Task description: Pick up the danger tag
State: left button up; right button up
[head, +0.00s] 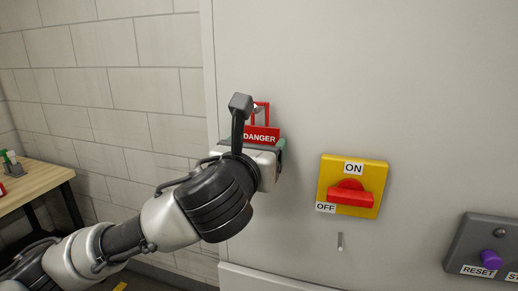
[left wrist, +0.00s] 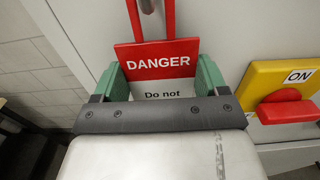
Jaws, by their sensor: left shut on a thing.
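The danger tag (head: 261,134) is a red and white card with the word DANGER, in front of the grey cabinet panel. It also shows in the left wrist view (left wrist: 157,60), upright between the green fingers, its lower part hidden behind the gripper body. A red loop rises from its top, at a metal hook or peg on the panel; whether the loop still hangs on it I cannot tell. My left gripper (left wrist: 158,80) is shut on the tag's two side edges. My right gripper is not in view.
Right of the tag is a yellow switch plate (head: 371,204) with a red handle (head: 350,198), labelled ON and OFF. A small metal peg (head: 340,242) sticks out below it. A grey box (head: 482,247) with a purple button (head: 491,260) is at the lower right. A wooden table (head: 38,182) stands left.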

pick_arm(q)
jog(key=shift+r, duration=0.1)
jog(key=shift+r, duration=0.5)
jog(key=shift+s+a+r+b, duration=0.15)
jog(key=shift+s+b, duration=0.15)
jog(key=shift+b, duration=0.15)
jog(key=b+v, duration=0.5)
jog(key=v, duration=1.2)
jog(key=shift+s, duration=0.2)
jog(key=shift+r, duration=0.1)
